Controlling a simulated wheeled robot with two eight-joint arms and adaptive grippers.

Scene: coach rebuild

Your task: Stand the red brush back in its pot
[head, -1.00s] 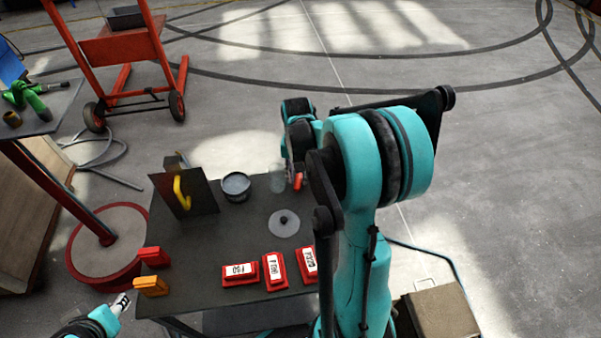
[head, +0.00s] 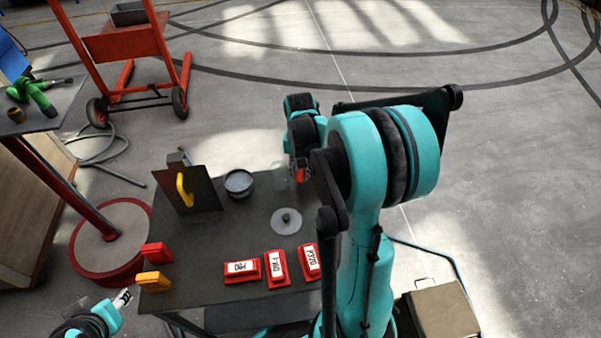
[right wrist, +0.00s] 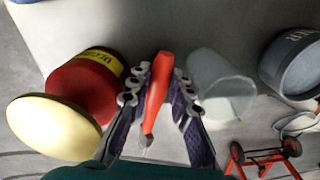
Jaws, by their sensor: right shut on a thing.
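The red brush (right wrist: 157,88) is between the fingers of my right gripper (right wrist: 155,92) in the right wrist view. The fingers are shut on it. A clear, see-through pot (right wrist: 222,92) stands close beside the brush, to its right; the brush is outside it. In the head view a bit of the red brush (head: 300,175) shows under my right gripper (head: 298,168), just right of the faint clear pot (head: 279,176). My right arm hides part of the table there. My left gripper (head: 122,299) is off the table's near left corner; its jaw state is unclear.
A grey tin (head: 239,184) stands left of the clear pot. A dark panel with a yellow handle (head: 184,190) is farther left. A round disc (head: 286,221) and several red blocks (head: 276,268) lie nearer. A red tin (right wrist: 82,90) and pale lid (right wrist: 50,127) flank the brush's left.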

